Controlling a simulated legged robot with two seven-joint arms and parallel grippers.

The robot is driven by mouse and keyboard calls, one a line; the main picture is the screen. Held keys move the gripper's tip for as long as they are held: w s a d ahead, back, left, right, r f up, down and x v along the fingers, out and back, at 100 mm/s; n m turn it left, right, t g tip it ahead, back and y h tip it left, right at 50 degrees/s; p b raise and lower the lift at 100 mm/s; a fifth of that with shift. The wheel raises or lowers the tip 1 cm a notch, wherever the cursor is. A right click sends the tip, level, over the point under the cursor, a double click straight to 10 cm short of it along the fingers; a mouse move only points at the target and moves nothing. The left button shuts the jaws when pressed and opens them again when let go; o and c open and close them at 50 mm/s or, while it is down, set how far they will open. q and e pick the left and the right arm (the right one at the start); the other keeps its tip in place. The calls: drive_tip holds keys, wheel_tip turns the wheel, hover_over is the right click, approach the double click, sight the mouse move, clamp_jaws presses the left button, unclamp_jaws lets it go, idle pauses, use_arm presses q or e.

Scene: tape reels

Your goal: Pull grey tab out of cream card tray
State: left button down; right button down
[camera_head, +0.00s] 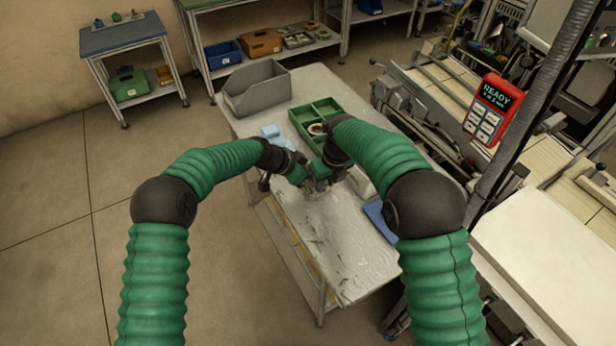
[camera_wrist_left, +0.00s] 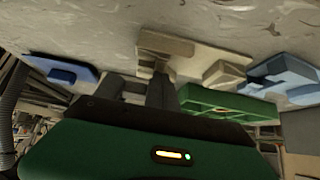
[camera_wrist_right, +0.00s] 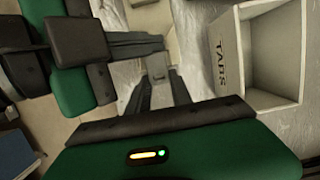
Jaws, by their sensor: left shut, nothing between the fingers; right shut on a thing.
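My right gripper (camera_head: 320,184) is low over the table's middle. In the right wrist view its fingers (camera_wrist_right: 158,76) are shut on a small grey tab (camera_wrist_right: 157,61). My left gripper (camera_head: 298,174) is close beside it, shut and empty, its dark fingers (camera_wrist_right: 150,43) reaching toward the tab from the left. A cream open tray marked TABS (camera_wrist_right: 222,88) stands to the right in the right wrist view and looks empty; part of it shows in the head view (camera_head: 361,182). I cannot tell which cream piece is the card tray, or whether the tab still touches it.
A green divided tray (camera_head: 302,121), a grey bin (camera_head: 262,97) and light blue pieces (camera_head: 271,132) stand farther back on the table. A blue tray (camera_head: 380,218) lies at the right edge. The table's front (camera_head: 345,265) is clear. A machine with a red panel (camera_head: 492,108) is right.

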use_arm(q)
drive_tip(key=shift+s+a+f, duration=0.1)
drive_tip(key=shift+s+f, duration=0.2)
drive_tip(key=shift+f, duration=0.2)
drive_tip(key=r, duration=0.7)
drive_tip(key=shift+w+d+r, duration=0.15)
drive_tip(key=shift+w+d, duration=0.15)
use_arm(e)
drive_tip(key=shift+s+a+f, duration=0.1)
drive_tip(key=shift+f, duration=0.2)
drive_tip(key=shift+a, duration=0.1)
use_arm(q)
drive_tip(key=shift+a+r, duration=0.1)
drive_tip(key=shift+r, duration=0.15)
use_arm(e)
drive_tip(key=shift+r, duration=0.15)
drive_tip(key=shift+w+r, duration=0.1)
drive_tip(key=shift+w, duration=0.1)
use_arm(q)
drive_tip(key=v, duration=1.1)
drive_tip(key=shift+a+r, duration=0.3)
drive_tip(key=shift+a, duration=0.05)
use_arm(e)
drive_tip(key=shift+d, duration=0.3)
